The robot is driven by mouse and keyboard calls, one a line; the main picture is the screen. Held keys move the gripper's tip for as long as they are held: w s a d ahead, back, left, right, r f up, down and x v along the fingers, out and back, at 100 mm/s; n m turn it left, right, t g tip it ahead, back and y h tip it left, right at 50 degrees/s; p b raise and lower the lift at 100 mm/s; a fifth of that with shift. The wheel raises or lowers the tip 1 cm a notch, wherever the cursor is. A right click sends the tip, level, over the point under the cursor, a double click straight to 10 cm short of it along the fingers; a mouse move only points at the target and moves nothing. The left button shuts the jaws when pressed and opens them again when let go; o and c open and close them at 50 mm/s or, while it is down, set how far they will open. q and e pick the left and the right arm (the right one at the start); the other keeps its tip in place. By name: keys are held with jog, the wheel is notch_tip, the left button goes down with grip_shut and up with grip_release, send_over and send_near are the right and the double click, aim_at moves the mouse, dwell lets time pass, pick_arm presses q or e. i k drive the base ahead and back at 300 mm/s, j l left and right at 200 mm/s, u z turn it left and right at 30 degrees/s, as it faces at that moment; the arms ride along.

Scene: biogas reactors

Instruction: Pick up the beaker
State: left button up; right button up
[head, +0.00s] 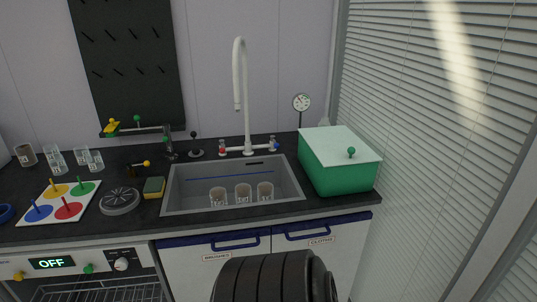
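Three small beakers stand side by side in the grey sink (205,177): a left one (218,197), a middle one (243,193) and a right one (265,192). They look brownish inside and have pale labels. Another brownish beaker (26,155) stands at the far left back of the counter. Several clear glass beakers (58,163) stand to its right. Which of these the task means, I cannot tell. Neither of my grippers is in view.
A tall white tap (240,95) rises behind the sink. A green box with a pale lid (340,180) fills the counter's right end. A board with coloured discs (60,202), a round grey drain-like piece (120,201) and a sponge (154,187) lie left of the sink.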

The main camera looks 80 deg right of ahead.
aim_at(243, 190)
jog(key=k+l+z, duration=0.1)
jog(key=z, duration=2.3)
